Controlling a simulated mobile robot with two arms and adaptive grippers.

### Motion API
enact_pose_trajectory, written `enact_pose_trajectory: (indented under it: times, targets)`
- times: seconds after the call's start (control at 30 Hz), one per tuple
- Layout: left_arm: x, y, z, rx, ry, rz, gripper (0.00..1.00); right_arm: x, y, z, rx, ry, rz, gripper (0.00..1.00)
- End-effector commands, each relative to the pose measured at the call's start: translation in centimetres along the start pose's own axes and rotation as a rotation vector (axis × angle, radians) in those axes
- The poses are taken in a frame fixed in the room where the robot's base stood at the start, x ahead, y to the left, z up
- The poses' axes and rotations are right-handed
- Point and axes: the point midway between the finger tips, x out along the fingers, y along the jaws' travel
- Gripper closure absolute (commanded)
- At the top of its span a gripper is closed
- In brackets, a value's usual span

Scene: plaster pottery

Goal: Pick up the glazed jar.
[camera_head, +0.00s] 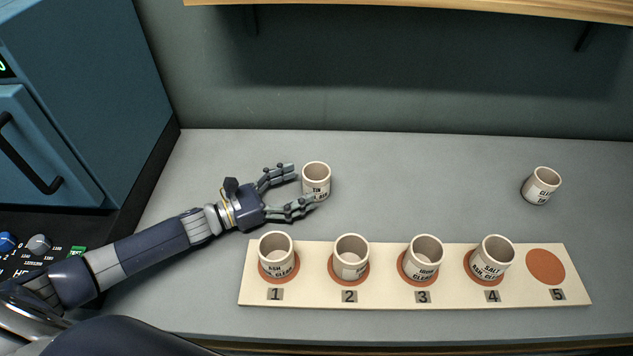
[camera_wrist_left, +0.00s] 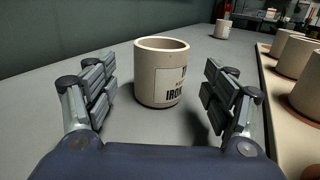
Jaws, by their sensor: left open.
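A pale cylindrical jar (camera_head: 316,175) with a dark-lettered label stands upright on the grey table at my left gripper (camera_head: 302,187). The gripper is open, with its fingers spread toward the two sides of this jar. In the left wrist view the same jar (camera_wrist_left: 160,74) stands between the open fingers of the gripper (camera_wrist_left: 160,95), with a gap on each side. Its label reads partly "IRON". Which jar is the glazed one I cannot tell from its label alone. My right gripper does not show.
A cream board (camera_head: 390,298) with numbered orange spots stands in front. Jars stand on spots 1 to 4; orange spot 5 (camera_head: 545,266) is bare. Another labelled jar (camera_head: 541,186) stands at the far right. A teal cabinet (camera_head: 75,80) is at left, a wooden shelf (camera_head: 420,9) above.

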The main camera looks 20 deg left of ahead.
Motion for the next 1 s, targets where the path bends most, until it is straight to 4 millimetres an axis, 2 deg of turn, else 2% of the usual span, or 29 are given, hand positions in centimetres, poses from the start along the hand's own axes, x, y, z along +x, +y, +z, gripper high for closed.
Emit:
enact_pose_trajectory:
  times: [0.17,0.4,0.5,0.83,0.87,1.0]
  targets:
    - [1.0,0.0,0.2,0.0,0.001,0.001,0.23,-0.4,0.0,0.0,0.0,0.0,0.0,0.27]
    - [4.0,0.0,1.4,0.0,-0.002,-0.001,0.23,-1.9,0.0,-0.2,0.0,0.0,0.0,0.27]
    - [5.2,0.0,1.1,0.0,-0.001,0.0,0.23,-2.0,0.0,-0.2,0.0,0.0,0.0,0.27]
    - [5.8,0.0,0.8,0.0,0.001,0.001,0.23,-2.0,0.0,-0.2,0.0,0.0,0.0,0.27]
    - [5.8,0.0,0.8,0.0,0.001,0.001,0.28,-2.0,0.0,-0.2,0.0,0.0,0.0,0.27]
    - [5.8,0.0,0.8,0.0,0.001,0.0,0.59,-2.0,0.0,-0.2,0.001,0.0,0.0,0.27]
